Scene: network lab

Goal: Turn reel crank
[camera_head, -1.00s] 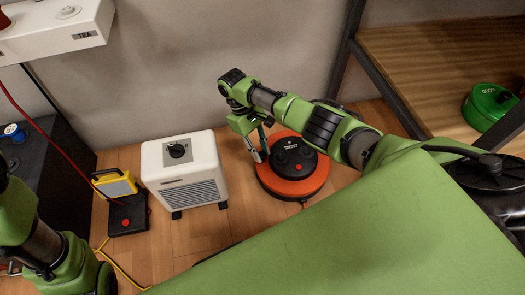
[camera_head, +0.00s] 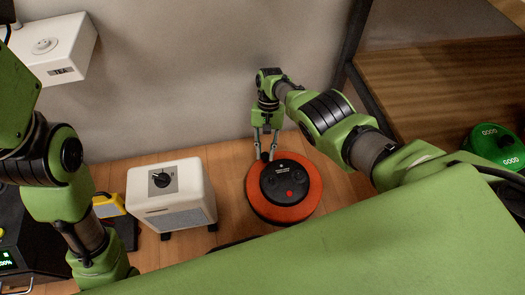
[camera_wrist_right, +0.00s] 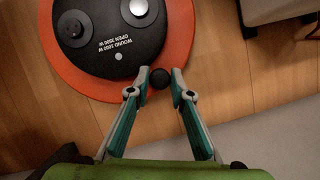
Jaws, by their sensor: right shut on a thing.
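The orange cable reel (camera_head: 309,203) lies flat on the wooden floor, with a black hub (camera_head: 289,182) on top. Its hub also shows in the right wrist view (camera_wrist_right: 118,35), with white lettering on it. My right gripper (camera_head: 266,157) reaches down to the far-left rim of the reel. In the right wrist view its two fingertips (camera_wrist_right: 160,79) are closed on a round black crank knob (camera_wrist_right: 160,78) at the reel's edge. The crank's arm is not clear. My left arm is at the left of the head view; its gripper is out of view.
A white heater-like box (camera_head: 171,198) with a dial stands left of the reel. A wall stands behind. A wooden shelf (camera_head: 440,75) and a green reel (camera_head: 496,145) are at right. A white unit (camera_head: 48,49) hangs at upper left.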

